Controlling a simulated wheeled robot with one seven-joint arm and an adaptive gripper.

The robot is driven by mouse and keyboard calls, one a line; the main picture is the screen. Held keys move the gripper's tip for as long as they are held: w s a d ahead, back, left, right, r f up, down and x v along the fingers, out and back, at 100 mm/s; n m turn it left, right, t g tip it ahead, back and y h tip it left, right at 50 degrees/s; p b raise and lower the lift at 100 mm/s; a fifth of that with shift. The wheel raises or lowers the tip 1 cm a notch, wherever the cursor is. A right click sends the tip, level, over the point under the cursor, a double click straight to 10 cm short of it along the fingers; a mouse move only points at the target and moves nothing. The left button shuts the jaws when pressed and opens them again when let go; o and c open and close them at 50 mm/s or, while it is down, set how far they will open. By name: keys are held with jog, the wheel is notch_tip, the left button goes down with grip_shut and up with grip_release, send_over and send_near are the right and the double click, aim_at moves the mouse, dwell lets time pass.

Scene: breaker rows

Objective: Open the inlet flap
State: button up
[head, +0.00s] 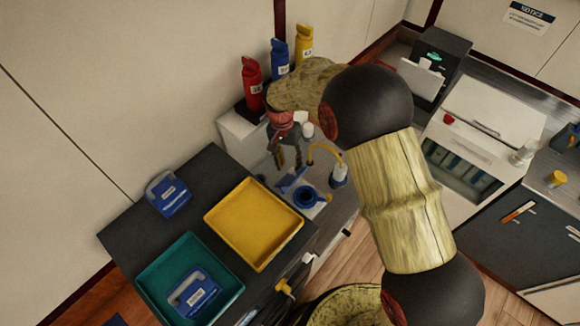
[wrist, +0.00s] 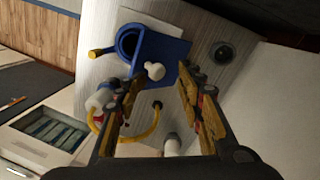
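A blue fixture with a round dark opening (wrist: 129,42) sits on a pale board in the wrist view; its blue ring also shows in the head view (head: 306,197). A flat blue panel (wrist: 168,49) beside the opening carries a white knob (wrist: 154,70); this looks like the inlet flap, but I cannot tell its angle. A yellow handle (wrist: 100,52) sticks out on the other side. My gripper (wrist: 158,88) is open and empty, with the white knob showing between and just beyond its fingertips. In the head view my gripper (head: 283,162) hangs above the panel's side of the fixture.
A white bottle (head: 338,175) with a yellow hose (head: 325,150) stands close beside the fixture. A yellow tray (head: 253,222) and a green tray (head: 150,285) lie to the left. Red, blue and yellow containers (head: 281,60) stand behind. A dark round drain-like disc (wrist: 222,52) is near the panel.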

notch_tip(320, 180, up, 9)
jog(key=shift+w+a, duration=0.4)
jog(key=shift+c, duration=0.4)
